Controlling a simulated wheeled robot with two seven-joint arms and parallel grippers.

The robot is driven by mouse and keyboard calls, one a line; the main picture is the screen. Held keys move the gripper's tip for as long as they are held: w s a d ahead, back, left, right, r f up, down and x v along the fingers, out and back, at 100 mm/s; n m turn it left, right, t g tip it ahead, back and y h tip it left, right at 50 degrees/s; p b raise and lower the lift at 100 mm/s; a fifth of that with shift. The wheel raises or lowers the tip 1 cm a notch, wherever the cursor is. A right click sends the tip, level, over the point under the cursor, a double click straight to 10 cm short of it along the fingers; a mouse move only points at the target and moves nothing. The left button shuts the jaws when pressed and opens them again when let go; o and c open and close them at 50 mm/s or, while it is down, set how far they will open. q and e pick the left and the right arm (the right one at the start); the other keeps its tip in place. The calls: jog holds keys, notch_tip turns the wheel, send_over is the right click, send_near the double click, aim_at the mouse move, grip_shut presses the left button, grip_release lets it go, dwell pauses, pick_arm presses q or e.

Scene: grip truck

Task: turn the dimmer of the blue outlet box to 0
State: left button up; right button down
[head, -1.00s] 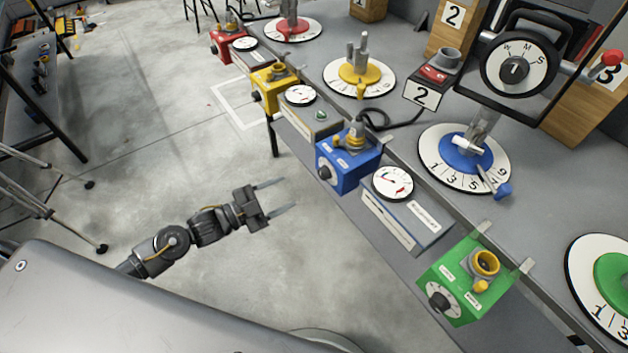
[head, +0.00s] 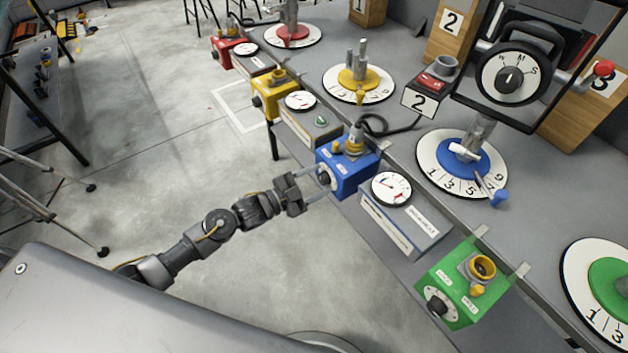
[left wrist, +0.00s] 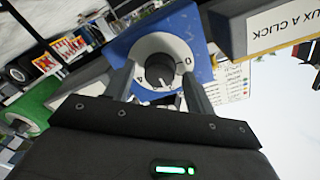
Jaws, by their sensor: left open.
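The blue outlet box (head: 349,174) is mounted at the front edge of the bench, with a yellow-ringed socket and plug on top. Its dimmer is a dark knob on a pale dial on the front face; in the left wrist view the dimmer knob (left wrist: 161,74) shows clearly, with a 0 at the dial's right. My left gripper (head: 322,180) is at the box's front. Its two open fingers (left wrist: 158,85) lie either side of the knob; whether they touch it I cannot tell. The fingers partly cover the dial in the head view. My right gripper is out of view.
A gauge box (head: 405,222) sits right of the blue box, and a green outlet box (head: 455,290) lies further right. A yellow outlet box (head: 272,96) and a red one (head: 227,49) are to the left.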

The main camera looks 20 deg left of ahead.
pick_arm(q)
jog(key=c, duration=0.9)
jog(key=shift+a, duration=0.15)
jog(key=shift+c, duration=0.4)
